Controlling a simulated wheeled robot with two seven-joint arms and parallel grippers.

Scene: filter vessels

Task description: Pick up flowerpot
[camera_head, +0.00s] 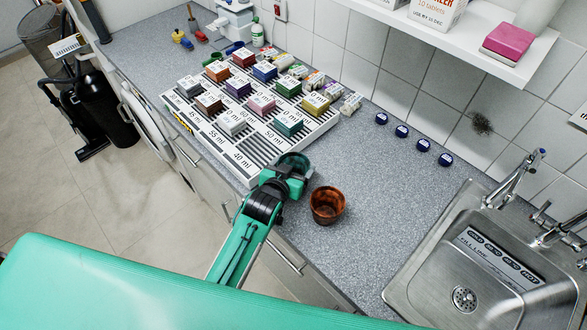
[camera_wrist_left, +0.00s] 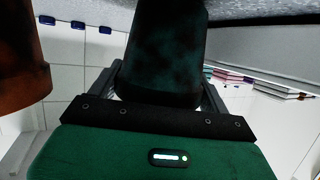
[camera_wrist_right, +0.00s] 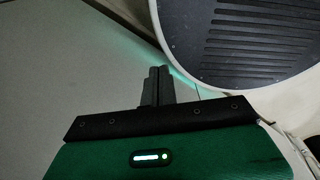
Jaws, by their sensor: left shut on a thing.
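A rust-brown pot (camera_head: 327,206), open at the top, stands upright on the grey counter and looks like a flowerpot. Its side also shows at the left edge of the left wrist view (camera_wrist_left: 20,60). My left gripper (camera_head: 290,174) is shut on a dark teal, mottled pot (camera_head: 295,160), just left of the brown pot. In the left wrist view the teal pot (camera_wrist_left: 165,55) fills the space between the fingers. I cannot tell whether it touches the counter. My right gripper (camera_wrist_right: 156,86) is shut and empty, seen only in its wrist view.
A white labelled rack (camera_head: 245,152) with several coloured blocks lies behind and left of the left gripper. A steel sink (camera_head: 425,265) is at the right. Several blue caps (camera_head: 402,131) line the wall. The counter between the brown pot and sink is clear.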

